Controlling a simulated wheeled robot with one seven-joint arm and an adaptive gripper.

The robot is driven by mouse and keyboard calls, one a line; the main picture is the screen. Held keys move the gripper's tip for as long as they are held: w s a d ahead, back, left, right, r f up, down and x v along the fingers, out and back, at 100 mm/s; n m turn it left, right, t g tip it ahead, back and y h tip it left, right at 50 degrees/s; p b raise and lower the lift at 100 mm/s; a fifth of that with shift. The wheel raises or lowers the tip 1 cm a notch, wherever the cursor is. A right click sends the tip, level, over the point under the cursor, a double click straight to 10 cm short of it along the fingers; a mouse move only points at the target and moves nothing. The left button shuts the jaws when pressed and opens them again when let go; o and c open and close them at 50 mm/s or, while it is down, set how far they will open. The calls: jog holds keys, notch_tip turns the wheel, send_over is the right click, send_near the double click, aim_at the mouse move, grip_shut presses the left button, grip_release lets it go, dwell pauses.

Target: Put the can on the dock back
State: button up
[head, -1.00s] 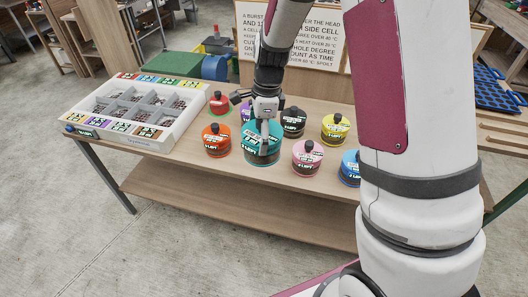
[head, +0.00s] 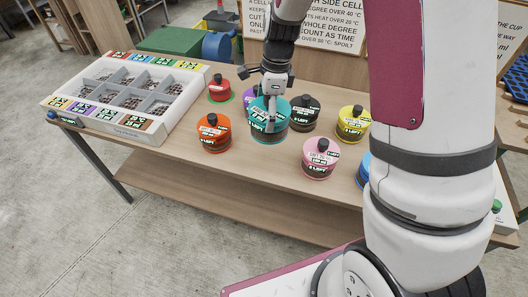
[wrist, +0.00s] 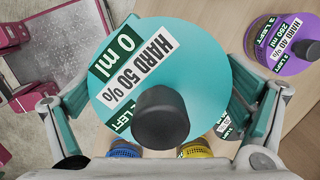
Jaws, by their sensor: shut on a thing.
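My gripper (head: 270,122) is shut on the teal can (head: 262,133), with its fingers on either side of it. In the wrist view the teal can's lid (wrist: 205,65) faces me, with a black knob and a label reading "HARD 50 %" and "0 ml". The can is upright between the orange can (head: 212,139) and the black can (head: 304,116). I cannot tell whether its base touches the table. The red can (head: 219,91) stands on a green disc (head: 232,99) on the table, perhaps the dock.
A purple can (head: 247,97) is partly hidden behind the teal can; pink (head: 318,166), yellow (head: 352,131) and blue (head: 362,175) cans stand to the right. A white compartment crate (head: 160,135) fills the table's left. Bare wood (head: 262,170) lies in front.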

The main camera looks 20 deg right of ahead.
aim_at(264, 115)
jog(key=w+f+b, duration=0.1)
jog(key=f, duration=0.1)
jog(key=w+f+b, duration=0.2)
jog(key=shift+w, duration=0.15)
jog(key=shift+f, duration=5.05)
jog(key=shift+f, duration=0.1)
jog(key=o, duration=1.5)
jog(key=shift+f, duration=0.1)
jog(key=shift+o, duration=0.2)
